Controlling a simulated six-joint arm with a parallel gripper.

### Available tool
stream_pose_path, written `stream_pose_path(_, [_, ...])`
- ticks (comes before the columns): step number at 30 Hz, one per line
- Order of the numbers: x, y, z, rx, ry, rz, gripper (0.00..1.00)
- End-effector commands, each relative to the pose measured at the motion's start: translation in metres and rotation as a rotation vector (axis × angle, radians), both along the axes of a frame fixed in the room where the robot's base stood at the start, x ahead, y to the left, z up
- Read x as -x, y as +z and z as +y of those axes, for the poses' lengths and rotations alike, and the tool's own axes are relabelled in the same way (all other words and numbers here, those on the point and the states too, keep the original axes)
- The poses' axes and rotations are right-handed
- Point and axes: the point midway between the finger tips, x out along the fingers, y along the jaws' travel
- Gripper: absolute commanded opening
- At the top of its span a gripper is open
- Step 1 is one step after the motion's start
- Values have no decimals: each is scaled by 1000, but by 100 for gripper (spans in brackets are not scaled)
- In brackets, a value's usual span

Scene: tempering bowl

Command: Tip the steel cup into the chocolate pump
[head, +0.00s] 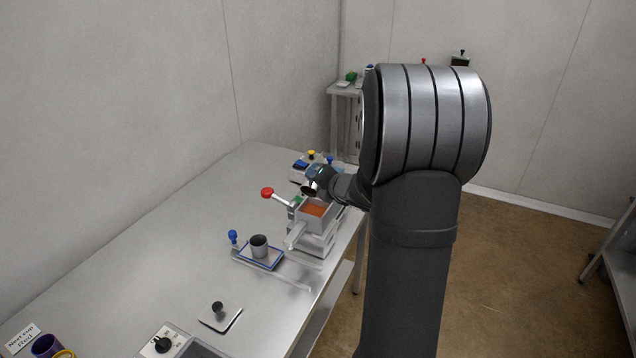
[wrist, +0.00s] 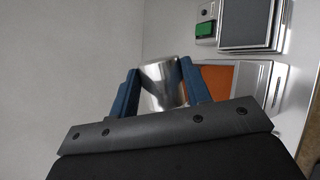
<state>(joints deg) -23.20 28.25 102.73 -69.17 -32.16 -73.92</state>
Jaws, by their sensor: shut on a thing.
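My gripper (head: 316,174) is over the back of the chocolate pump (head: 318,236). In the wrist view its two blue fingers (wrist: 160,84) are shut on the shiny steel cup (wrist: 163,88), one on each side. In the head view the held cup is small and mostly hidden by the gripper, so its tilt is hard to tell. The pump has an open square hopper with orange-brown chocolate (head: 313,210) in it, just below and in front of my gripper. The hopper's chocolate also shows beside the right finger in the wrist view (wrist: 217,80).
A red-knobbed lever (head: 267,192) sticks out left of the pump. A dark grey cup (head: 259,246) stands on a blue-edged tray (head: 262,260) in front. The table's left side is clear.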

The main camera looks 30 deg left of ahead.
Motion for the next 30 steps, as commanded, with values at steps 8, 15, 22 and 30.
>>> stream_pose_path(8, [-11,-1,-7,4,-45,121,19])
stream_pose_path(15, [-14,-1,-9,2,-55,164,19])
stream_pose_path(22, [-18,-2,-9,5,-56,252,19])
stream_pose_path(30, [-24,-5,-9,10,-54,405,19])
